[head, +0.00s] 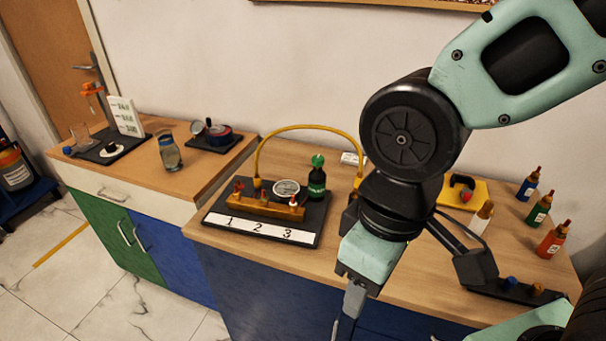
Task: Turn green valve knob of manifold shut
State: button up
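The manifold is a brass bar (268,208) on a dark board (315,228) at the front left of the right-hand counter. It carries a red valve knob (238,187) at its left, a round white-faced gauge (286,187) and a small red-and-white part at its right end. A green knob (318,160) tops a dark green bottle (317,184) at the board's right rear; I cannot tell how far it is turned. My gripper (346,314) points down, to the right of the manifold and apart from it. Its fingers are seen edge-on, so their opening is unclear.
A yellow hose (310,127) arches behind the manifold. A strip numbered 1 to 3 (262,228) lies along its front. Several small bottles (541,208) and a yellow plate (451,197) stand right. The left counter (190,178) holds a glass jar (169,152).

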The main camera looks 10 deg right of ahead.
aim_at(317, 161)
jog(key=i+j+u, duration=0.3)
jog(key=j, duration=0.3)
jog(key=i+j+u, duration=0.3)
jog(key=j, duration=0.25)
jog(key=i, duration=0.1)
